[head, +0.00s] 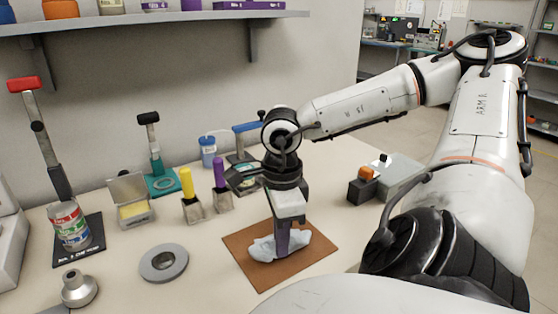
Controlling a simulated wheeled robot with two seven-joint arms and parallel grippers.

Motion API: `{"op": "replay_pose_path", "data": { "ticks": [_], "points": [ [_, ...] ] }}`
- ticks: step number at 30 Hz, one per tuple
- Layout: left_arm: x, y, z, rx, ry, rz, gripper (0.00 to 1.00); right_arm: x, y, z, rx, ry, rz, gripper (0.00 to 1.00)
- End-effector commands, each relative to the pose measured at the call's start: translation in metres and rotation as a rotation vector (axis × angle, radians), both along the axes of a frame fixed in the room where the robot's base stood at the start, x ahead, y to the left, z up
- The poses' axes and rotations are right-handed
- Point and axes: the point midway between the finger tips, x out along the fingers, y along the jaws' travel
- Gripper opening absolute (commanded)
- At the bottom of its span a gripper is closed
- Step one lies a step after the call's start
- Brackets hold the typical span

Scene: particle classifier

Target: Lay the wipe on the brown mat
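The wipe (264,248) is a crumpled pale blue-white cloth. It lies over the middle of the brown mat (258,279), a flat square on the table. My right gripper (282,252) points down at the wipe, and its fingers reach the cloth from above. The wrist and near finger hide whether the fingers are open or closed on it. My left gripper is not in view.
A grey ring (151,269) lies left of the mat. A purple-handled tool (222,190) and a yellow-handled tool (190,199) stand behind it. A labelled can (69,226) stands at far left. A black-and-orange device (363,187) sits right of my gripper.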

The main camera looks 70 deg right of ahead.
Motion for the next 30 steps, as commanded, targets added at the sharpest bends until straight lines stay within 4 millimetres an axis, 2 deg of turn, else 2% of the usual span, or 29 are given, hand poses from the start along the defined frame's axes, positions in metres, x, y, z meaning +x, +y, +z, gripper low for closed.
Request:
{"op": "replay_pose_path", "data": {
  "ticks": [5, 12, 22, 30],
  "points": [
    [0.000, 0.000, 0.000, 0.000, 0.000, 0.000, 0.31, 0.000, 0.000, 0.000, 0.000, 0.000, 0.000, 0.00],
    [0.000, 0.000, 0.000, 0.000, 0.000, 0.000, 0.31, 0.000, 0.000, 0.000, 0.000, 0.000, 0.000, 0.39],
    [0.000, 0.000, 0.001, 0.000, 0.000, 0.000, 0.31, 0.000, 0.000, 0.002, 0.000, 0.000, 0.000, 0.39],
    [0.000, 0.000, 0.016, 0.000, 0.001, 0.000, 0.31, -0.004, 0.007, 0.026, -0.001, -0.001, 0.000, 0.39]
  ]
}}
